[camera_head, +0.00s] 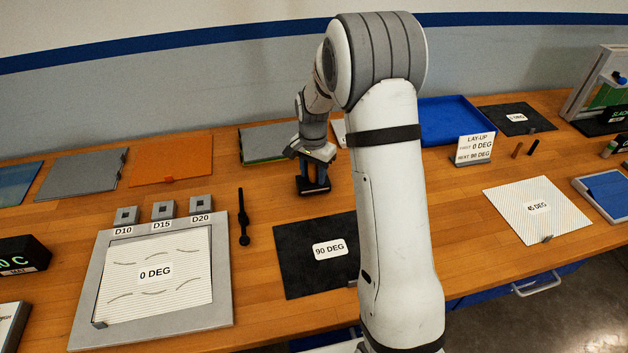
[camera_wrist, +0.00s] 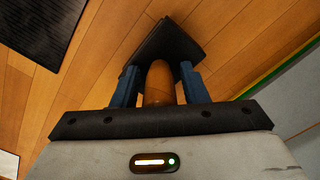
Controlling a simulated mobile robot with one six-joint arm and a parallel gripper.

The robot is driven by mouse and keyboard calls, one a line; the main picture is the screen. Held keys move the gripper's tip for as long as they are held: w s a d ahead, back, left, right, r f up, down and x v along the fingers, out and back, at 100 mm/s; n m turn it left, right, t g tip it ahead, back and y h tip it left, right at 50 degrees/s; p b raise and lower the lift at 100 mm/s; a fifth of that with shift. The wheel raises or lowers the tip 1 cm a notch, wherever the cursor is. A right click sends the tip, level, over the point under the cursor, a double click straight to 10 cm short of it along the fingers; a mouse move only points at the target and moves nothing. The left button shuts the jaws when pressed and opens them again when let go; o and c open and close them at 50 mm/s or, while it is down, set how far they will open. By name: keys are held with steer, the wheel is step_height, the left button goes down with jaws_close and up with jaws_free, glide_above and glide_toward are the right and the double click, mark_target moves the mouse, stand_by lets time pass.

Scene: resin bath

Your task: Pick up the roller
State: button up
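A tool with a rounded orange-brown handle (camera_wrist: 158,82) stands between my gripper's blue fingers in the wrist view. A flat black piece (camera_wrist: 172,42) lies just beyond the handle, at the fingertips. I cannot tell for sure that this is the roller; its far end is hidden. My gripper (camera_head: 314,186) points down close above the bench in the head view, over a dark block-like base (camera_head: 306,191). In the wrist view my gripper (camera_wrist: 158,70) is open, with narrow gaps showing between the fingers and the handle.
A black 90 DEG sheet (camera_head: 295,268) lies in front of my gripper. A long black tool (camera_head: 242,218) lies to its left. A grey-green stack (camera_head: 268,145) is behind left, and a blue tray (camera_head: 455,122) is at the back right. Bare wood surrounds the gripper.

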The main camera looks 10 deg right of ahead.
jaws_close()
stand_by(0.3)
step_height(320, 180, up, 10)
steer(key=shift+r+b, duration=0.1)
steer(key=shift+b, duration=0.6)
